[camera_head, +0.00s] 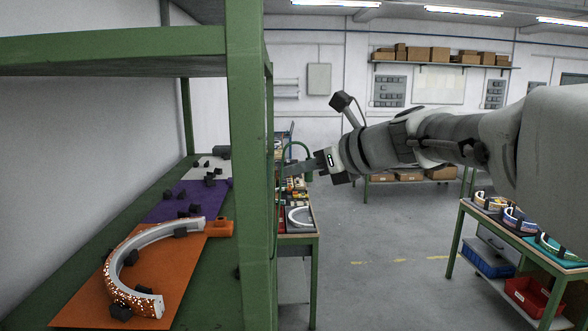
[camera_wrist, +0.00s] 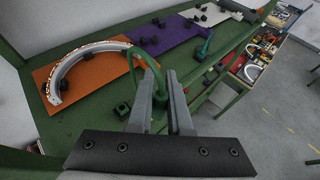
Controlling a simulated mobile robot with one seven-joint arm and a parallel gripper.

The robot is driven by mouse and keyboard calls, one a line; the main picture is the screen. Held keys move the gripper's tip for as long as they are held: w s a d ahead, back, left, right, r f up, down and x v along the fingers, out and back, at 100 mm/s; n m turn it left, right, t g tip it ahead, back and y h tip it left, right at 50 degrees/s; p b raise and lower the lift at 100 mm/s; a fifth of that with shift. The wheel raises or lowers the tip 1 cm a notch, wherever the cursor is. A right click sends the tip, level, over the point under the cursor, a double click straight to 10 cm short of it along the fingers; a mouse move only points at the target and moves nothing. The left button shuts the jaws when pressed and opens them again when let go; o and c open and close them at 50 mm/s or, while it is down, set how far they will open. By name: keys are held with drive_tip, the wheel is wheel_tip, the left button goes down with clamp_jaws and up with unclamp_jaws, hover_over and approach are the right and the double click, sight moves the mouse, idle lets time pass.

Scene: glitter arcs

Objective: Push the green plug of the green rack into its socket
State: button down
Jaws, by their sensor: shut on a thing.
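My gripper (camera_wrist: 160,86) is shut on the green plug (camera_wrist: 160,95), which shows as a narrow green piece between its two grey fingers. A green cable (camera_wrist: 139,50) arches up from it and down on the left. A small dark green block (camera_wrist: 122,109) sits on the green surface, left of the fingers and apart from them; I cannot tell if it is the socket. In the head view my gripper (camera_head: 292,170) points left beside the green rack post, with the cable (camera_head: 299,144) arching above it. The plug's tip is hidden.
The green rack's post (camera_head: 250,150) stands close to my gripper. Its lower shelf (camera_head: 215,275) bears an orange mat (camera_head: 190,270) with a pale arc (camera_head: 158,235), and a purple mat (camera_head: 160,208) with dark blocks. Bare green shelf lies around the fingers. A bench (camera_head: 298,238) stands behind.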

drive_tip(key=shift+f, duration=0.1)
drive_tip(key=shift+f+b, duration=3.95)
drive_tip(key=shift+f, duration=1.15)
drive_tip(key=shift+w+a+r+p, duration=0.1)
drive_tip(key=shift+w+a+p, duration=1.25)
drive_tip(key=shift+w+a, duration=0.95)
drive_tip(key=shift+w+a+f+p, duration=0.1)
drive_tip(key=shift+w+a+p, duration=1.4)
drive_tip(key=shift+a, duration=1.55)
drive_tip(key=shift+w+a+r+p, duration=0.1)
drive_tip(key=shift+w+a+p, duration=1.1)
drive_tip(key=shift+w+a, duration=1.6)
drive_tip(key=shift+a, duration=0.35)
drive_tip(key=shift+w+a, duration=0.4)
drive_tip(key=shift+a, duration=0.45)
drive_tip(key=shift+w+a, duration=0.45)
drive_tip(key=shift+a, duration=0.35)
drive_tip(key=shift+f, duration=0.2)
drive_tip(key=shift+f+b, duration=1.05)
drive_tip(key=shift+f, duration=0.05)
drive_tip(key=shift+f, duration=0.35)
